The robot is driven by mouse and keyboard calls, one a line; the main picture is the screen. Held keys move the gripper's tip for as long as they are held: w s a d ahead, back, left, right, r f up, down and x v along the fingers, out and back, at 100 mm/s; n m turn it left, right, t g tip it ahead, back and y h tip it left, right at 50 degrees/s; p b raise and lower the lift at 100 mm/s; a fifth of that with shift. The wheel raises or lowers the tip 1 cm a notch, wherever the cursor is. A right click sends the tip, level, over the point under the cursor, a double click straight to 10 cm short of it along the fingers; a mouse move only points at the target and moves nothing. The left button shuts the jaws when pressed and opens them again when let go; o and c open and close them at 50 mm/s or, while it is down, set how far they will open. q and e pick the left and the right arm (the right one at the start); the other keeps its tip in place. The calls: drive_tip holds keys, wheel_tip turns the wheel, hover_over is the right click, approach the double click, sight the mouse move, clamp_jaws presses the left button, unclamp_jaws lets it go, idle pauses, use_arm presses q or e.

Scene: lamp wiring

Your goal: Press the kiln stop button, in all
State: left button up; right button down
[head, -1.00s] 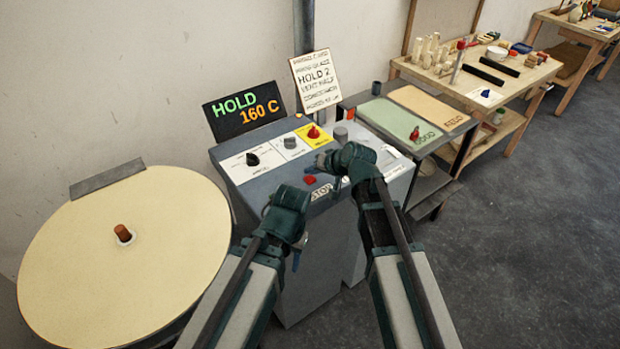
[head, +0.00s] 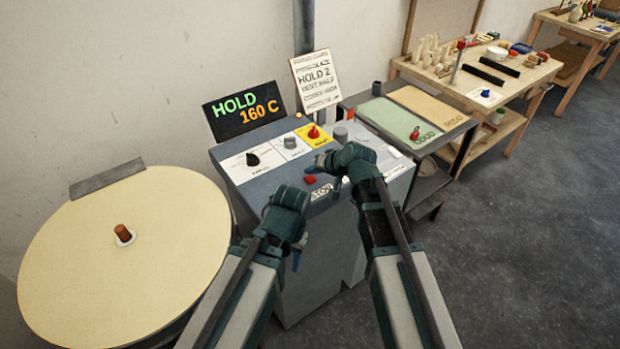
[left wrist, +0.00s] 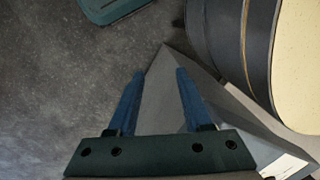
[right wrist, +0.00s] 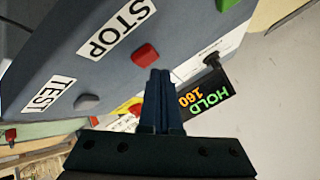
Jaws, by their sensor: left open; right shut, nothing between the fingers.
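The red stop button (head: 310,179) sits on the front edge of the grey kiln console, above a STOP label (head: 321,192). In the right wrist view the red button (right wrist: 145,55) is beside the STOP label (right wrist: 117,28), just beyond my fingertips. My right gripper (head: 322,161) is shut and empty, above the console and close to the button; its fingers show together in its wrist view (right wrist: 159,75). I see no clear contact with the button. My left gripper (head: 298,259) is open and empty, low in front of the console; its spread fingers (left wrist: 157,75) show in its wrist view.
A display (head: 240,109) reads HOLD 160 C. A card (head: 316,82) reads HOLD 2, VENT HALF. Black, grey and red knobs line the console top. A grey button (right wrist: 88,102) with a TEST label is near STOP. A round cream-topped table (head: 90,260) stands left.

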sight(312, 180)
drive_tip(key=shift+f, duration=0.15)
drive_tip(key=shift+f+b, duration=0.25)
drive_tip(key=shift+b, duration=0.1)
drive_tip(key=shift+f+b, duration=0.55)
idle(0.5)
drive_tip(key=shift+r, duration=0.1)
drive_tip(key=shift+r+p, duration=0.9)
drive_tip(key=shift+p, duration=0.1)
wheel_tip(312, 180, up, 5)
drive_tip(key=p, duration=0.5)
